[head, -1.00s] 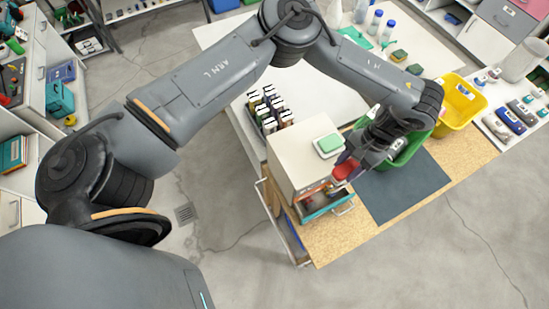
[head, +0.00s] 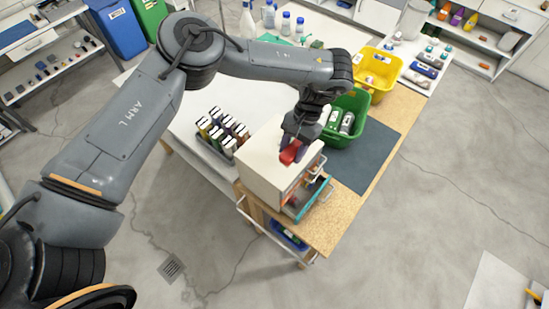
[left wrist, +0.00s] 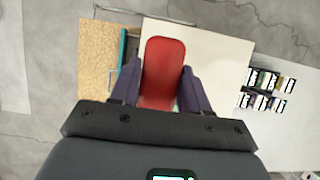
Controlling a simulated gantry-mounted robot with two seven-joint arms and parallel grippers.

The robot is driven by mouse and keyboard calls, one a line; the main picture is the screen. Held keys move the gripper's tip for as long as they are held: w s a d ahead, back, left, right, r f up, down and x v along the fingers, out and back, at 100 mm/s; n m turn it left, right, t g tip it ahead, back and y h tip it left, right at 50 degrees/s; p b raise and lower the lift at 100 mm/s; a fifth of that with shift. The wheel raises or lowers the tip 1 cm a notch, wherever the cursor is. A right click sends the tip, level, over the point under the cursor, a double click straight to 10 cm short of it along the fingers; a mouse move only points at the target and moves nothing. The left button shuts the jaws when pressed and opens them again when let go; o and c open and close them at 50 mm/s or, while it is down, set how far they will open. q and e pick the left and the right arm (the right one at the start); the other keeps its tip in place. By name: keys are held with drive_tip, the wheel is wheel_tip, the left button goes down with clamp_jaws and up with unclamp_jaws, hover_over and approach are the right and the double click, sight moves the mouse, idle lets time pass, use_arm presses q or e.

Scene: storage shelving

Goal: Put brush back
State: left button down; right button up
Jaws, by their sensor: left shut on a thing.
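My left gripper (head: 298,142) is shut on the red brush (head: 292,153). It holds the brush over the top of the white cabinet (head: 262,160), near the drawer side. In the left wrist view the flat red back of the brush (left wrist: 163,72) shows between the two fingers (left wrist: 160,92); its underside is hidden. The teal-fronted drawer (head: 318,198) of the cabinet stands pulled out, with items inside that are too small to tell. My right gripper is not in view.
A green bin (head: 361,103) with bottles and a yellow bin (head: 391,75) stand behind the gripper. A dark mat (head: 375,155) lies clear right of the cabinet. Cork surface (head: 335,222) is bare near the drawer.

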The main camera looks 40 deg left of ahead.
sight(272, 169)
use_arm(q)
drive_tip(key=s+a+f, duration=0.1)
drive_tip(key=a, duration=0.1)
drive_tip(key=s+a+f+p, duration=0.1)
drive_tip(key=s+a+f, duration=0.1)
drive_tip(key=shift+f, duration=2)
drive_tip(key=shift+f, duration=0.1)
drive_tip(key=c, duration=0.5)
unclamp_jaws()
drive_tip(key=shift+c, duration=0.2)
drive_tip(key=b+v, duration=0.1)
drive_tip(key=v, duration=1.1)
